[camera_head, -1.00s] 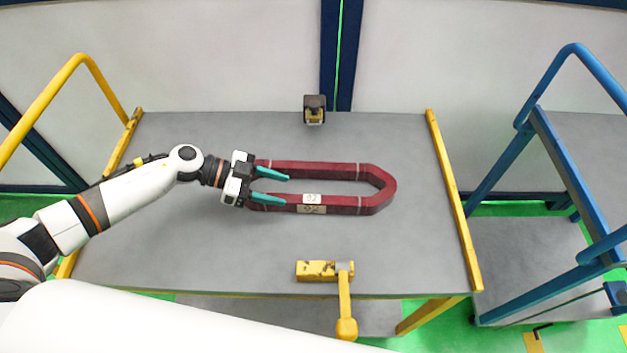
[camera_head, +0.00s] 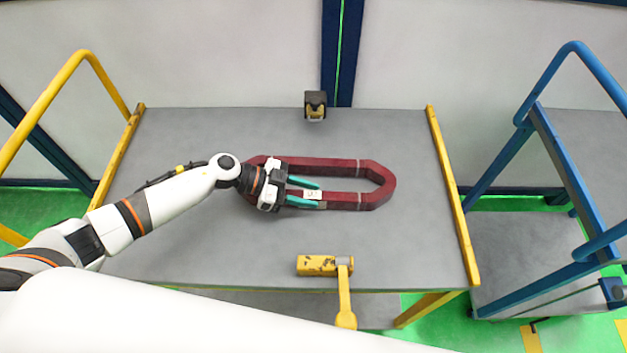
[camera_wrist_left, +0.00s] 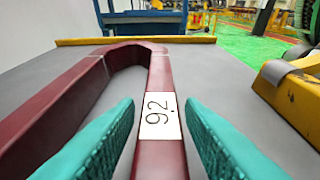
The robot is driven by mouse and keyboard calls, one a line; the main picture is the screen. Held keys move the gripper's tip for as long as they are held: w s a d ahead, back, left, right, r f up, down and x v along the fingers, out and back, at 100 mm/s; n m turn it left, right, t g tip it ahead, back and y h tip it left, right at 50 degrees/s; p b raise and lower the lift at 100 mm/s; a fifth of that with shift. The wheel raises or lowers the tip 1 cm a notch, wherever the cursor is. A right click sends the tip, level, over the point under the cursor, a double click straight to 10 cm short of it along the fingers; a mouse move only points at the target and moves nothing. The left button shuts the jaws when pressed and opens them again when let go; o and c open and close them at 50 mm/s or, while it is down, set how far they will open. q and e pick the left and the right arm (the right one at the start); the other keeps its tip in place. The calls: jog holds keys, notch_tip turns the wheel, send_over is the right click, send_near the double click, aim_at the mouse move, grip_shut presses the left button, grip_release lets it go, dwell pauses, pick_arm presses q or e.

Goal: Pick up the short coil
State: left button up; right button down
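The short coil is a dark red elongated loop (camera_head: 380,183) lying flat on the grey table (camera_head: 220,240). A white label (camera_wrist_left: 159,116) reading 92 sits on its near side. My left gripper (camera_head: 321,194) is over the near side of the coil. In the left wrist view the coil's near bar (camera_wrist_left: 160,75) runs between the two teal fingers (camera_wrist_left: 160,130), which are open with gaps on both sides. Part of the coil's left end is hidden by my left arm in the head view. My right gripper is not in view.
A yellow hammer-like tool (camera_head: 344,290) lies at the table's front edge. A small black and yellow block (camera_head: 315,105) stands at the back edge. Yellow rails (camera_head: 455,200) bound the table's sides. A blue-railed cart (camera_head: 545,240) stands to the right.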

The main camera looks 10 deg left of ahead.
pick_arm(q)
grip_shut()
jog(key=shift+w+r, duration=0.1)
jog(key=shift+r, duration=0.05)
